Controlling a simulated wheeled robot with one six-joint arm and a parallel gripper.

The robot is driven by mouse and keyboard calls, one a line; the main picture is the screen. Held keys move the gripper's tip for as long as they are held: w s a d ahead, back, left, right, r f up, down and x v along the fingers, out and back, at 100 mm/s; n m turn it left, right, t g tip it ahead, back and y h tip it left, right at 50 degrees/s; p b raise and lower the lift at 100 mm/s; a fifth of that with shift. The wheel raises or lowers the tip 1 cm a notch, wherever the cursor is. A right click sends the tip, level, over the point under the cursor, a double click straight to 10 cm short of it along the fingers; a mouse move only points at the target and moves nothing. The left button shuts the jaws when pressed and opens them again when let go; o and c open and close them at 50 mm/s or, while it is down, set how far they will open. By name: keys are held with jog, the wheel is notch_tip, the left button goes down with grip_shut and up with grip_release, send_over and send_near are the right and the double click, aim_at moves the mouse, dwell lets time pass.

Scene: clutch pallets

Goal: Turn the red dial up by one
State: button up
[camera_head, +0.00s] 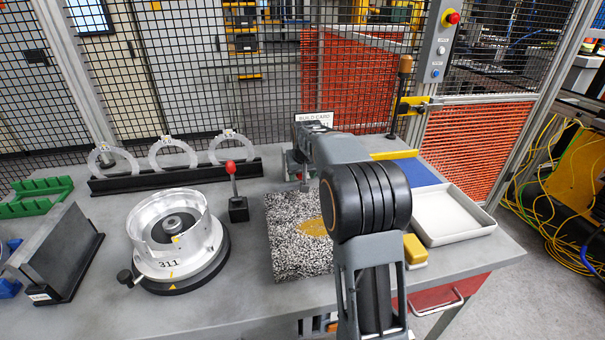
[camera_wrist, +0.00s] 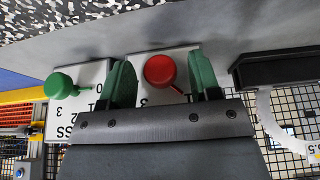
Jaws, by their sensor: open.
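The red dial (camera_wrist: 159,71) is a round knob on a white panel in the upper middle of the wrist view. A small part of it sticks out at its lower right. My gripper (camera_wrist: 161,60) is open, with one green finger on each side of the red dial. Gaps show between the fingers and the knob, and I cannot tell the depth. In the head view my arm hides the red dial and most of the gripper.
A green dial (camera_wrist: 61,85) is left of the gripper in the wrist view, on a numbered white panel. A red-knobbed lever (camera_head: 231,168) and a metal ring housing (camera_head: 178,228) stand left of my arm. A speckled mat (camera_head: 290,255) and white tray (camera_head: 450,215) are close by.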

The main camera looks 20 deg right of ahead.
jog(key=shift+c, duration=0.3)
jog(key=c, duration=0.8)
jog(key=shift+d, duration=0.15)
jog(key=shift+c, duration=0.2)
jog(key=shift+y, duration=0.8)
jog(key=shift+d+f+m+t+y+b, duration=0.15)
jog(key=shift+m+t+y+b, duration=0.3)
jog(key=shift+y, duration=0.75)
jog(key=shift+d+m+t+y+b, duration=0.1)
jog(key=shift+m+t+y+b, duration=0.25)
jog(key=shift+y+b, duration=0.7)
jog(key=shift+s+t+y+b, duration=0.1)
jog(key=shift+t+y+b, duration=0.2)
jog(key=shift+y, duration=0.65)
